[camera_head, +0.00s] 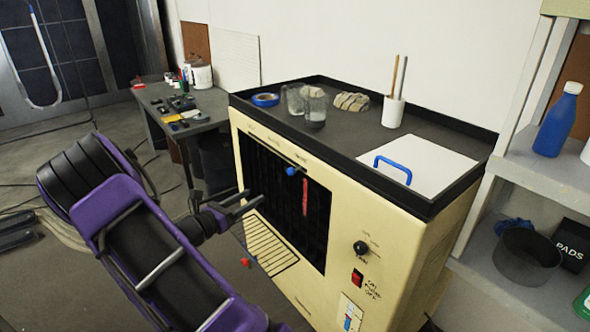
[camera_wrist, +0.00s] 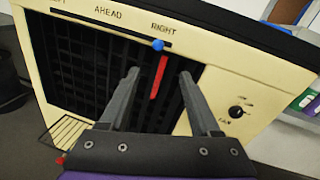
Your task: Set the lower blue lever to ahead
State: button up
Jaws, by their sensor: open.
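The blue lever knob (camera_head: 291,171) sits in a slot along the top of the black grille on the cream cabinet (camera_head: 345,225). In the wrist view the blue knob (camera_wrist: 158,45) is at the slot's right part, just below the word RIGHT. The AHEAD label (camera_wrist: 106,12) is to its left. My gripper (camera_head: 255,197) is open and empty, left of the knob in the head view. In the wrist view my gripper (camera_wrist: 160,74) points at the grille, with the knob beyond and above the fingertips, apart from them.
A red strip (camera_head: 305,197) hangs on the grille beside the knob. A black dial (camera_head: 361,247) and a red switch (camera_head: 357,277) are lower right. A slatted rack (camera_head: 264,244) juts out below the grille. Glasses and a blue-handled white lid (camera_head: 430,165) are on top.

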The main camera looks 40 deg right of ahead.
aim_at(288, 173)
jog(key=d, duration=0.5)
jog(key=w+d, duration=0.1)
jog(key=d, duration=1.1)
jog(key=shift+w+d, duration=0.25)
jog(key=shift+w, duration=0.1)
grip_shut()
dwell(0.6)
